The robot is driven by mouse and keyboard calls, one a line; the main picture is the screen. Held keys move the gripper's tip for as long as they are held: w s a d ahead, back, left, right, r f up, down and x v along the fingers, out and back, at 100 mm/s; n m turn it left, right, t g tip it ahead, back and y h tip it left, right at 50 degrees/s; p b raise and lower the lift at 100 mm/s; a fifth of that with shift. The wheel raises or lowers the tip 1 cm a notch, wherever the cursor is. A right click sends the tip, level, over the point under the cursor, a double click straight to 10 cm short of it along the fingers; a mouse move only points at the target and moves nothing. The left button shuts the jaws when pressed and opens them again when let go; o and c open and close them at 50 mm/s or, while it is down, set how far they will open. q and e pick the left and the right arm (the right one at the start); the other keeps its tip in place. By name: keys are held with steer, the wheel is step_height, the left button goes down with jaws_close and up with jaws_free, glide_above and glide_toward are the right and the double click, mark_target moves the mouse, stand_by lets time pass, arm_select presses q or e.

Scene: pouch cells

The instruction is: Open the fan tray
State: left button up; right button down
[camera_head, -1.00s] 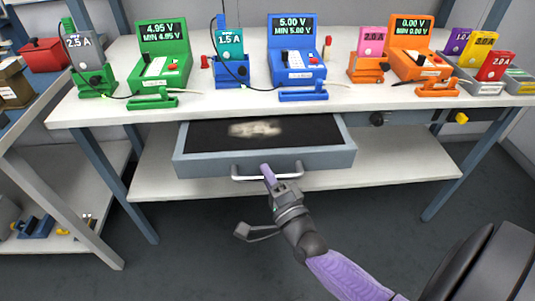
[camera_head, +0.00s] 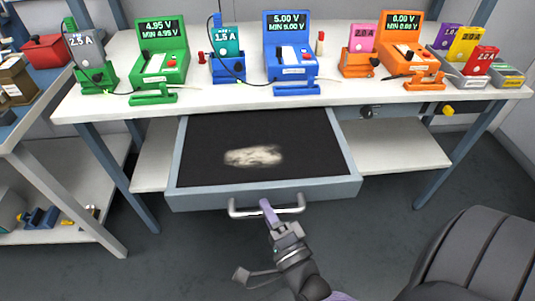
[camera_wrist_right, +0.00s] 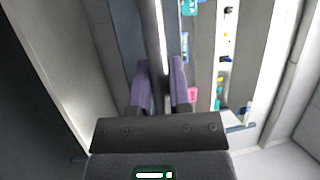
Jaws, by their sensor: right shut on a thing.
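The fan tray is a grey drawer (camera_head: 265,194) under the workbench. It is pulled well out, and its dark inside shows with a pale, blurred patch (camera_head: 253,156) on it. A silver bar handle (camera_head: 240,213) runs along its front. My right gripper (camera_head: 267,209) is at the middle of the handle, with purple fingers shut on it. In the right wrist view the two purple fingers (camera_wrist_right: 159,85) stand either side of the handle bar (camera_wrist_right: 156,40). My left gripper is not in view.
The white bench top (camera_head: 210,100) carries a green tester (camera_head: 161,55), a blue tester (camera_head: 290,50) and an orange tester (camera_head: 405,48), with cell holders between them. A side bench (camera_head: 40,110) stands at the left. The dark floor before the drawer is clear around my arm.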

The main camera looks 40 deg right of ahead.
steer(key=c, duration=0.6)
jaws_free()
steer(key=shift+c, duration=0.2)
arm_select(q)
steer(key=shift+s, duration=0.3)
arm_select(e)
steer(key=shift+o, duration=0.3)
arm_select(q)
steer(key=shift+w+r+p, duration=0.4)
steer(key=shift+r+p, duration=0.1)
arm_select(e)
steer(key=v, duration=1)
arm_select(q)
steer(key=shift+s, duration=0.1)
